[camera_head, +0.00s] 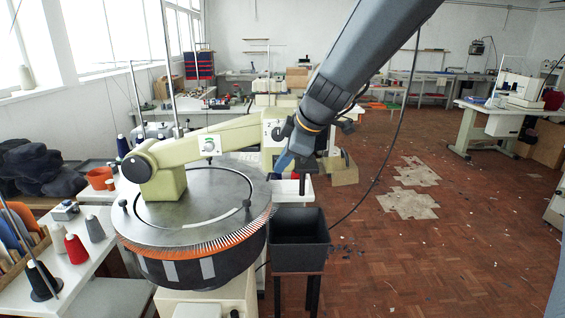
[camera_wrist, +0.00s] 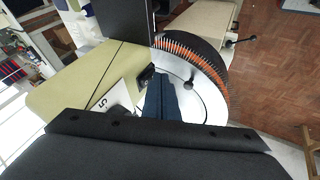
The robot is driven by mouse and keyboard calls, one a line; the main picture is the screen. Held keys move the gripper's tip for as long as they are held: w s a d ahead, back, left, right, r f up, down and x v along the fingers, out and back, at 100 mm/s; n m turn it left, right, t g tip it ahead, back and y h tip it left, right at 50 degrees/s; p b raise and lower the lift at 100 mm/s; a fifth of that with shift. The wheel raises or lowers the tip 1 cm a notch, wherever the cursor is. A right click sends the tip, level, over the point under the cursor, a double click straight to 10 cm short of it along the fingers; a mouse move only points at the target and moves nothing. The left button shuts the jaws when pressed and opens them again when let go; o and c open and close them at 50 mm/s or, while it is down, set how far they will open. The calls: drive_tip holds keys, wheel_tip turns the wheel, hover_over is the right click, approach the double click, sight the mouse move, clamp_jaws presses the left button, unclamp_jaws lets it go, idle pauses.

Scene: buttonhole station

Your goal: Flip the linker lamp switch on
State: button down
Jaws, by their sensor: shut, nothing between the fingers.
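The linker (camera_head: 195,235) is a cream machine with a round metal dial ringed by orange and pale points. My gripper (camera_head: 284,160) is beside the right end of that arm, pointing down. In the wrist view my gripper's dark blue fingers (camera_wrist: 170,98) are together and empty. A small black part (camera_wrist: 146,77) on the cream body shows just left of the fingertips; I cannot tell for sure whether it is the lamp switch, or whether the fingers touch it.
A black bin (camera_head: 300,240) on a stand is right of the dial. A white table (camera_head: 75,250) with yarn cones is at the left. A thin pole (camera_head: 170,60) rises behind the linker arm. The wooden floor (camera_head: 450,230) at the right is mostly free.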

drive_tip(key=shift+w+f+b, duration=0.1)
drive_tip(key=shift+w+b, duration=0.1)
drive_tip(key=shift+b, duration=0.6)
drive_tip(key=shift+r, duration=0.85)
drive_tip(key=s+d+r+b, duration=0.3)
drive_tip(key=s+r, duration=0.5)
drive_tip(key=shift+s+d+r, duration=0.2)
drive_tip(key=shift+s+r, duration=0.1)
drive_tip(key=shift+r, duration=0.05)
drive_tip(key=shift+f+b, duration=0.15)
drive_tip(key=shift+b, duration=0.2)
